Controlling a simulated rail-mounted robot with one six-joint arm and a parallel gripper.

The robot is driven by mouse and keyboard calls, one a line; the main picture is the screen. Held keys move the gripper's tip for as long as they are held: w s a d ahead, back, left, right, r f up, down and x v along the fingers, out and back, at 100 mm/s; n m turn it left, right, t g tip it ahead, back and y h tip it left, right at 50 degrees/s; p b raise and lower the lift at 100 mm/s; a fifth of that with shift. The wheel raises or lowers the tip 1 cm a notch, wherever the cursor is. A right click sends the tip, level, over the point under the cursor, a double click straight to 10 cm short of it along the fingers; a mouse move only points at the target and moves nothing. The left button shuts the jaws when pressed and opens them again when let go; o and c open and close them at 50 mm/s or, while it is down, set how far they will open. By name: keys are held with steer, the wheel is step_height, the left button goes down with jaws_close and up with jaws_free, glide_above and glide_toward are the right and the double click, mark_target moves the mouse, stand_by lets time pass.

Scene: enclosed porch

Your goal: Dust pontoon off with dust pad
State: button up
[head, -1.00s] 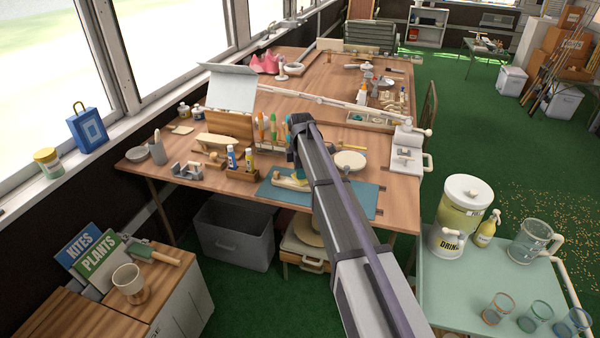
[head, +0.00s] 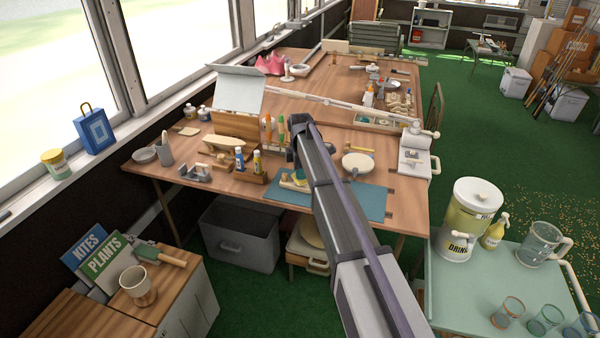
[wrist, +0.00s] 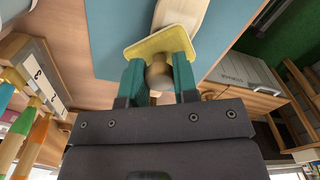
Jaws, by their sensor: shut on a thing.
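My gripper (wrist: 158,82) is shut on the round wooden knob (wrist: 158,76) of the dust pad, with a teal finger on each side. The pad (wrist: 160,42) is a flat yellow piece. In the wrist view it overlaps the near part of the pontoon (wrist: 187,14), a smooth pale wooden body over the blue mat. Contact between pad and pontoon cannot be told for sure. In the head view the pontoon (head: 291,185) lies near the left end of the mat (head: 350,200), partly hidden by my arm and gripper.
A wooden holder with small bottles (head: 248,168) stands left of the mat, and upright brushes (head: 274,128) stand behind it. A round pale dish (head: 357,161) lies behind the mat. The mat's right part is clear. A white vise-like device (head: 415,150) stands at the right edge.

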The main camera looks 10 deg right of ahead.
steer(key=shift+s+a, duration=0.25)
steer(key=shift+s, duration=0.25)
steer(key=shift+s+a, duration=0.25)
steer(key=shift+s, duration=0.2)
steer(key=shift+w+d, duration=0.25)
steer(key=shift+w, duration=0.25)
steer(key=shift+w+d, duration=0.2)
steer(key=shift+w, duration=0.3)
steer(key=shift+s+a, duration=0.25)
steer(key=shift+s, duration=0.25)
steer(key=shift+s+a, duration=0.2)
steer(key=shift+s, duration=0.25)
steer(key=shift+w+d, duration=0.3)
steer(key=shift+w, duration=0.3)
steer(key=shift+w+d, duration=0.25)
steer(key=shift+w, duration=0.3)
steer(key=shift+s+a, duration=0.3)
steer(key=shift+s, duration=0.35)
steer(key=shift+s+a, duration=0.3)
steer(key=shift+s, duration=0.3)
steer(key=shift+w+d+r+p, duration=0.25)
steer(key=shift+w+d, duration=0.05)
steer(key=shift+w, duration=0.3)
steer(key=shift+w+d+r+p, duration=0.25)
steer(key=shift+w+d, duration=0.05)
steer(key=shift+w, duration=0.25)
step_height(320, 180, up, 6)
steer(key=p, duration=0.6)
steer(key=shift+r, duration=0.25)
